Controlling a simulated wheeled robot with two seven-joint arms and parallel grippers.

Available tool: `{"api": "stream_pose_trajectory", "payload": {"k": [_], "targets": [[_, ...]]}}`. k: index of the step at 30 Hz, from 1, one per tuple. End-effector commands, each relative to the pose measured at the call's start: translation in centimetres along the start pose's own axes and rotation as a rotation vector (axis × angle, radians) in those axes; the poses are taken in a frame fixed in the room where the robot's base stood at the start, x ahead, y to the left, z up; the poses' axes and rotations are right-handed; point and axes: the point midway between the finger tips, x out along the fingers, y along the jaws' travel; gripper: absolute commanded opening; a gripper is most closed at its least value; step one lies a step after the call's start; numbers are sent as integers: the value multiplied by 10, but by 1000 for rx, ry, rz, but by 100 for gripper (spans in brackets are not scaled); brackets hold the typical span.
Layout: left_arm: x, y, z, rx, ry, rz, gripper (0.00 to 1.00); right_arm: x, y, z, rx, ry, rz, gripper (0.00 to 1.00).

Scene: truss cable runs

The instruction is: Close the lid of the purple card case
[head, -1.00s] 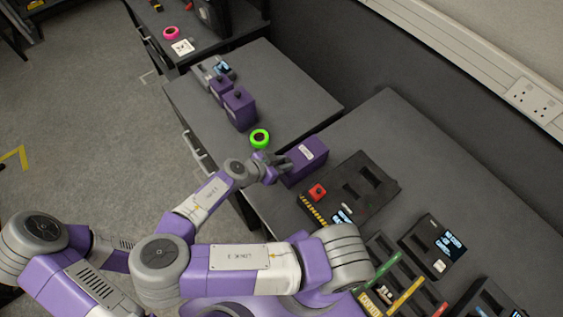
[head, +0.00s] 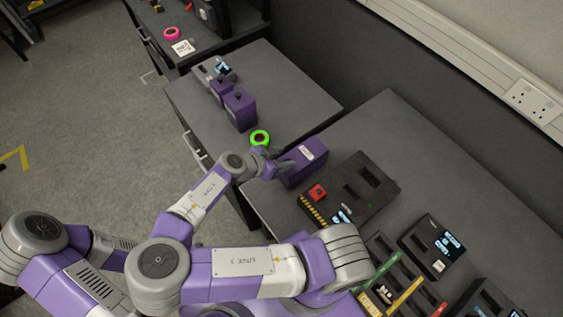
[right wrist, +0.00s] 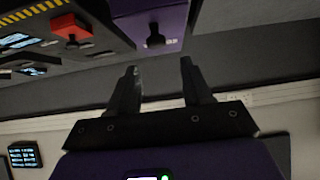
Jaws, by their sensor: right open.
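The purple card case (head: 311,166) is a box with a white label, standing near the left edge of the nearer grey table in the head view. In the right wrist view the purple case (right wrist: 176,18) shows at the top, with a small dark piece on its face. I cannot tell how far its lid stands open. My right gripper (head: 283,165) is just left of the case in the head view. In the right wrist view its two fingers (right wrist: 160,75) are apart with nothing between them, close to the case. My left gripper is not in view.
A black panel with a red button (head: 318,193) lies right of the case. A green ring (head: 260,138) lies behind my gripper. Purple boxes (head: 240,107) stand on the farther table. The table's back strip along the dark partition is clear.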

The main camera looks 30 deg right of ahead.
Motion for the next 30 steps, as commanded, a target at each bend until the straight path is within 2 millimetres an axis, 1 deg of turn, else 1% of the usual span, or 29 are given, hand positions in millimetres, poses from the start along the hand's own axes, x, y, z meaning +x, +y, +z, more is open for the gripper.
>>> {"api": "stream_pose_trajectory", "payload": {"k": [1,3,6,10,14,30], "targets": [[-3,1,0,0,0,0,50,-8,-1,-10,3,0,-4,49],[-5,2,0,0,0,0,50,-16,-2,-21,4,1,-6,49],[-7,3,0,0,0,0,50,-25,-2,-34,4,4,-8,49],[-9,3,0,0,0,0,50,-32,-3,-44,3,6,-9,49],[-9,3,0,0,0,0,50,-34,-3,-47,2,7,-9,49],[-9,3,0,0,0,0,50,-34,-3,-47,3,8,-10,49]]}}
